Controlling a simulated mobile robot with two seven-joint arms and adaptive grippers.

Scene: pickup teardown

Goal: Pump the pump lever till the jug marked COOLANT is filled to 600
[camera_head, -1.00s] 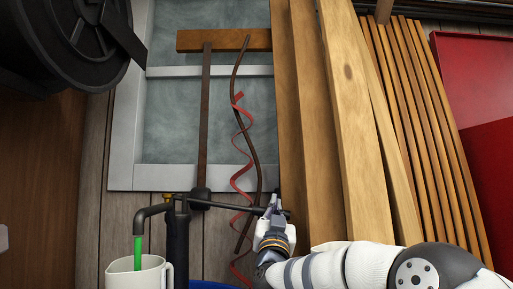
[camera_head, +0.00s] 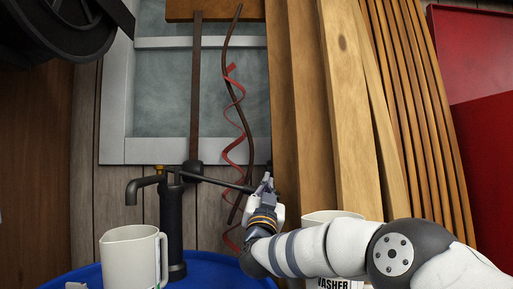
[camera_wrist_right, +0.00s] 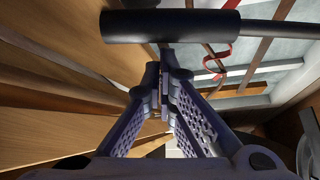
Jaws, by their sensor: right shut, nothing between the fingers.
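The hand pump (camera_head: 172,225) stands upright on a blue drum, its spout (camera_head: 143,184) bent left over a white jug (camera_head: 128,258). No stream shows at the spout. The jug's label is cut off at the lower edge, so its name and level cannot be read. The pump lever (camera_head: 215,182) reaches right and slopes slightly down to my right gripper (camera_head: 266,184). In the right wrist view the lever's dark grip (camera_wrist_right: 172,26) lies across the top, beyond the shut, empty fingers (camera_wrist_right: 163,92); whether they touch it is unclear. My left gripper is out of view.
A second white jug (camera_head: 330,216), its label reading about "WASHER", stands partly behind my right arm. The blue drum's rim (camera_head: 78,277) shows below. Wooden planks (camera_head: 345,110) lean behind the gripper. A red spiral strip (camera_head: 236,150) hangs behind the lever. A black reel (camera_head: 55,28) sits upper left.

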